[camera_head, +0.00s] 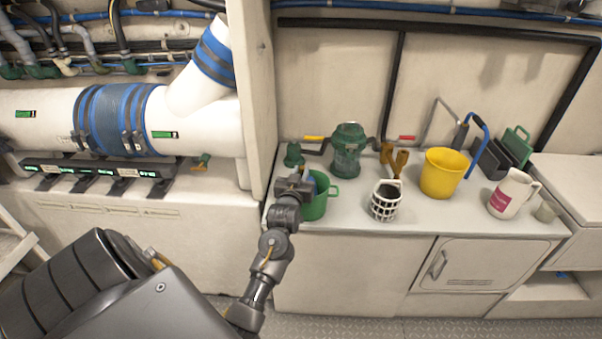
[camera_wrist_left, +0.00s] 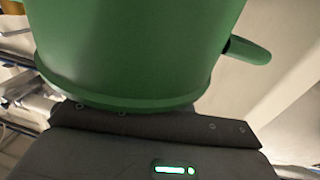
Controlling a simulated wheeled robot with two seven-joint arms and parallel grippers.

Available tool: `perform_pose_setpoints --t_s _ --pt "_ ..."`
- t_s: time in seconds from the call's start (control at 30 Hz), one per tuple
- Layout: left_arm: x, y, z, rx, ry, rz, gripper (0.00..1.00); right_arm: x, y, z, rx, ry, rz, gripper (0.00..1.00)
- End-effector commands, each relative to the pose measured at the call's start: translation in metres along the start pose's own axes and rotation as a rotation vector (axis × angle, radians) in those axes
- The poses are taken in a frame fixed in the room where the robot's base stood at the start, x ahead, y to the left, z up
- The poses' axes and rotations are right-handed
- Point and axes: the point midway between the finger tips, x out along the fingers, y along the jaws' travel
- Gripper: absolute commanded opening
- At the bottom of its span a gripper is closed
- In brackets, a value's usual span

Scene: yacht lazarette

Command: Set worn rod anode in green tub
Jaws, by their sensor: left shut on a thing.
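The green tub (camera_head: 316,207) stands on the left end of the pale counter, with a handle on its right side. My left gripper (camera_head: 301,183) is at the tub's upper left, by its rim. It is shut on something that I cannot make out. In the left wrist view the green tub (camera_wrist_left: 135,45) fills most of the picture, close to the gripper, and hides what lies beyond. A bluish-grey patch shows at the tub's mouth in the head view, too small to name. I cannot identify the worn rod anode. My right gripper is not in view.
A green lantern-like item (camera_head: 346,155) stands behind the tub. A white lattice basket (camera_head: 384,204), yellow bucket (camera_head: 440,176) and white jug (camera_head: 508,195) stand to the right. A wall panel (camera_head: 262,95) rises at left. The counter's front strip has clear room.

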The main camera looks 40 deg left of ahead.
Motion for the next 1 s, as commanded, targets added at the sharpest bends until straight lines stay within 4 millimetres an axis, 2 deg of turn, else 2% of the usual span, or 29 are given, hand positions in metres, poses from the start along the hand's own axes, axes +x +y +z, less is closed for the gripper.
perform_pose_setpoints --t_s 0.13,0.17,0.33,0.6,0.73,0.87,1.0 --pt "0.000 0.000 0.005 0.000 0.000 0.000 0.00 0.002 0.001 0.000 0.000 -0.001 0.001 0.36" --pt "0.000 0.000 0.005 0.000 0.000 0.000 0.22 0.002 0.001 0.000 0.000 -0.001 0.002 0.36" --pt "0.000 0.000 0.005 0.000 0.000 0.000 0.43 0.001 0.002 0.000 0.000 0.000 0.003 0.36" --pt "0.000 0.000 0.004 0.000 0.000 0.000 0.43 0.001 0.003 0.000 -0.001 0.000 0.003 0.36" --pt "0.000 0.000 -0.008 0.000 0.002 0.000 0.43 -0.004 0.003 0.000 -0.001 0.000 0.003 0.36" --pt "-0.023 0.000 -0.004 0.001 -0.002 0.001 0.43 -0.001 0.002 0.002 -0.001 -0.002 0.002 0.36" --pt "-0.055 0.000 -0.004 0.000 -0.001 0.000 0.43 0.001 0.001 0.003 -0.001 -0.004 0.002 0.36"
